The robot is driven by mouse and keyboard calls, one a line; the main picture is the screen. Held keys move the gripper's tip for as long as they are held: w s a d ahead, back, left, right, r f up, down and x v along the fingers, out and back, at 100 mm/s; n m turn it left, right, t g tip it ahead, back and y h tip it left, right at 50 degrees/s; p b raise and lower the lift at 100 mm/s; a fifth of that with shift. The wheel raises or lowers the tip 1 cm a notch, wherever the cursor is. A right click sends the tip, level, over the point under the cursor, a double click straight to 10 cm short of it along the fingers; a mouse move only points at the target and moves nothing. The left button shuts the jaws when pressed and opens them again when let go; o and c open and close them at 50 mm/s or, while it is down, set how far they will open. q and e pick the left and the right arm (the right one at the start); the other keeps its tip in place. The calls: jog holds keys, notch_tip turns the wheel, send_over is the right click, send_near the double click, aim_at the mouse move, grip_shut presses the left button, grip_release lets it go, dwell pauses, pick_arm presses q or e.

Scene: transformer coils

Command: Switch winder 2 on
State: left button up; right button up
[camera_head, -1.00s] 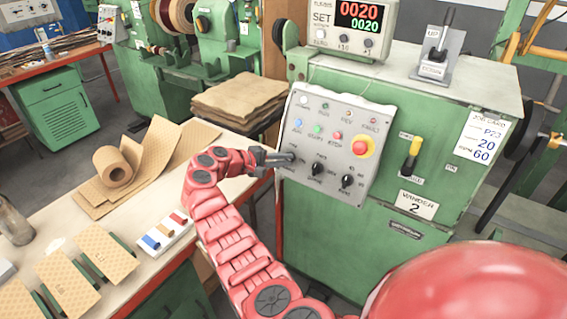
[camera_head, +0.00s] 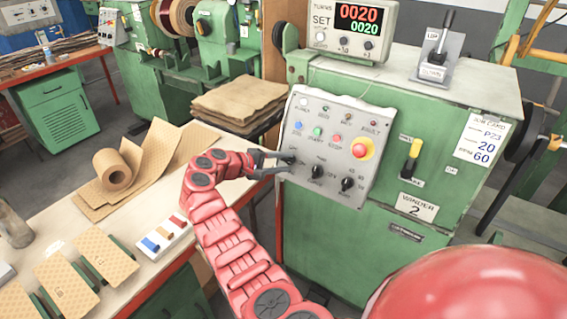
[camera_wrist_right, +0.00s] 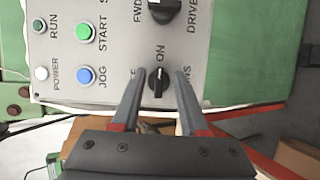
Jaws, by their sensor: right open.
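Winder 2 is the green machine (camera_head: 340,240) with a grey control panel (camera_head: 330,148) and a plate reading WINDER 2 (camera_head: 417,206). At the panel's lower left is a small black rotary knob (camera_wrist_right: 158,83), seen in the wrist view beside the word ON and a partly covered label ending in NS. My right gripper (camera_head: 288,162) is open, its two fingers spread on either side of this knob. I cannot tell whether they touch it. The fingers hide part of the knob's labels. The POWER lamp (camera_wrist_right: 41,73) looks white. My left gripper is not in view.
A red stop button (camera_head: 363,148), a black drive knob (camera_wrist_right: 164,8), START (camera_wrist_right: 83,32) and JOG (camera_wrist_right: 85,76) buttons share the panel. A yellow-handled lever (camera_head: 414,150) is to the right. A counter (camera_head: 350,30) stands above. A workbench (camera_head: 120,262) is at left.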

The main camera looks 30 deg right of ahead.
jog(key=b+v, duration=0.2)
jog(key=v, duration=1.5)
jog(key=shift+w, duration=0.1)
